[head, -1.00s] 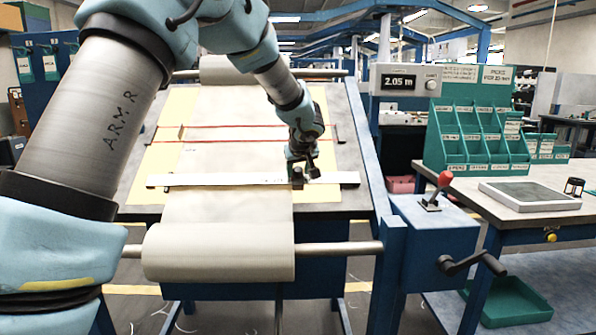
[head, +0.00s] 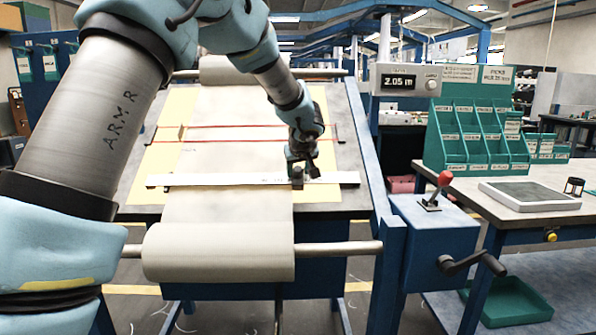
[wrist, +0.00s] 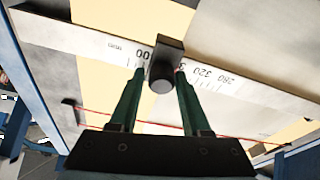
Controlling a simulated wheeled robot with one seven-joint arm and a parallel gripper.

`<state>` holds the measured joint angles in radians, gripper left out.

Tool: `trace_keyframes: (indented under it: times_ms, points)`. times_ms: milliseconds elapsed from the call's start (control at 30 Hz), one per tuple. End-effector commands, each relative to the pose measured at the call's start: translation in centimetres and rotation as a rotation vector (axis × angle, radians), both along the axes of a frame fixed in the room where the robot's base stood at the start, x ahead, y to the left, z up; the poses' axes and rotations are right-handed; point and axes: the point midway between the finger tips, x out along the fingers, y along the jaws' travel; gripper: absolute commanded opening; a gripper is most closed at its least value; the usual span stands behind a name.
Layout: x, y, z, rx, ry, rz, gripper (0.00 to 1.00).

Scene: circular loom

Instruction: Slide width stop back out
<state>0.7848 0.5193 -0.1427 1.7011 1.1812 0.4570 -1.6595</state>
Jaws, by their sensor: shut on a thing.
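The width stop is a small dark block with a round knob (wrist: 162,76). It sits on the white printed scale bar (wrist: 90,42) that crosses the table. In the head view the stop (head: 297,181) is near the bar's right part, just right of the pale cloth strip (head: 228,205). My gripper (wrist: 162,74) has its two green fingers on either side of the knob and is shut on it. In the head view my gripper (head: 302,172) is low over the bar. The fingers and block hide part of the scale's numbers.
Two red lines (head: 235,127) cross the cloth beyond the bar. A cloth roller (head: 218,252) lies at the table's front. A blue box with a red-knobbed lever (head: 442,182) and a crank (head: 470,264) stands at the right. The bar right of the stop is clear.

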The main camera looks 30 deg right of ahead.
Motion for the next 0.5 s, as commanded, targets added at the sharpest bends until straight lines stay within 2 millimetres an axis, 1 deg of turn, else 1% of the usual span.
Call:
trace_keyframes:
  times_ms: [33,367,433,500]
  points:
    - [0.2,0.4,-0.1,0.003,0.001,0.01,0.0]
    - [0.2,0.4,-0.2,0.003,0.002,0.011,0.0]
    - [0.1,0.0,-0.3,0.002,0.001,0.011,0.0]
    - [-0.2,-0.7,-0.6,0.001,0.0,0.011,0.0]
